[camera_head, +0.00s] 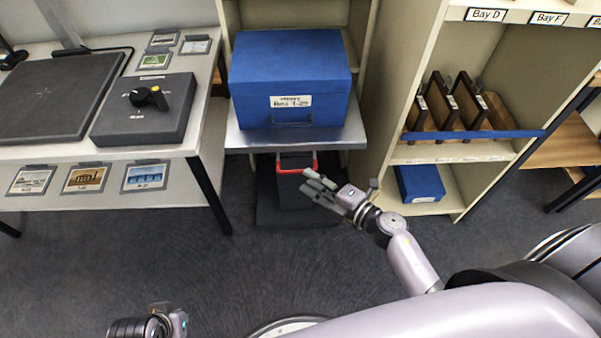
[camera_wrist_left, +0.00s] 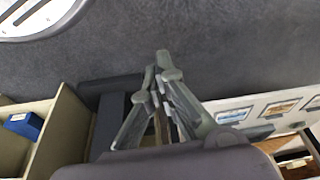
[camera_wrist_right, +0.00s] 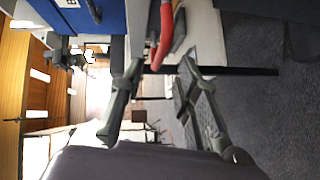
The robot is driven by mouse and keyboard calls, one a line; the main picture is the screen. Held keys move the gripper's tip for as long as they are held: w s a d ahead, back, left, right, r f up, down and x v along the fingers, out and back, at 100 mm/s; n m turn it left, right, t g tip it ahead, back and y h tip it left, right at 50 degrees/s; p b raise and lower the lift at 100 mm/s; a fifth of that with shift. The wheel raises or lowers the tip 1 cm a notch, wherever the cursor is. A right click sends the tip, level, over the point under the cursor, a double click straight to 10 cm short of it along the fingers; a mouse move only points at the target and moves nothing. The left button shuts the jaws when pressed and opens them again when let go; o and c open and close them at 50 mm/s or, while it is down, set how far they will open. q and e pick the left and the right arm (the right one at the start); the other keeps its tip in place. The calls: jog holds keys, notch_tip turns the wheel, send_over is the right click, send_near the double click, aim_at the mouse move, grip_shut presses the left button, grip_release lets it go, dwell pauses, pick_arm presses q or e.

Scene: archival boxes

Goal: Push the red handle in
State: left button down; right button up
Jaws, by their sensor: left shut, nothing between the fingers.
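The red handle (camera_head: 297,170) is a U-shaped bar at the top of a dark unit low on the floor, beneath the grey shelf that carries the blue box. My right gripper (camera_head: 308,185) is just to the handle's lower right in the head view. In the right wrist view the right gripper (camera_wrist_right: 161,66) has its fingers apart, and the red handle (camera_wrist_right: 165,35) shows beyond and between them. I cannot tell whether they touch it. My left gripper (camera_wrist_left: 162,66) is shut and empty in the left wrist view, away from the handle.
The blue box (camera_head: 290,80) rests on the grey metal shelf (camera_head: 240,140) above the handle. A table (camera_head: 110,155) with a grey control box (camera_head: 145,115) stands at left. A shelf unit (camera_head: 455,155) with brown folders stands at right. The floor in front is clear.

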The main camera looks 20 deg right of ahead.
jog(key=v, duration=0.6)
jog(key=shift+s, duration=0.15)
jog(key=shift+c, duration=0.5)
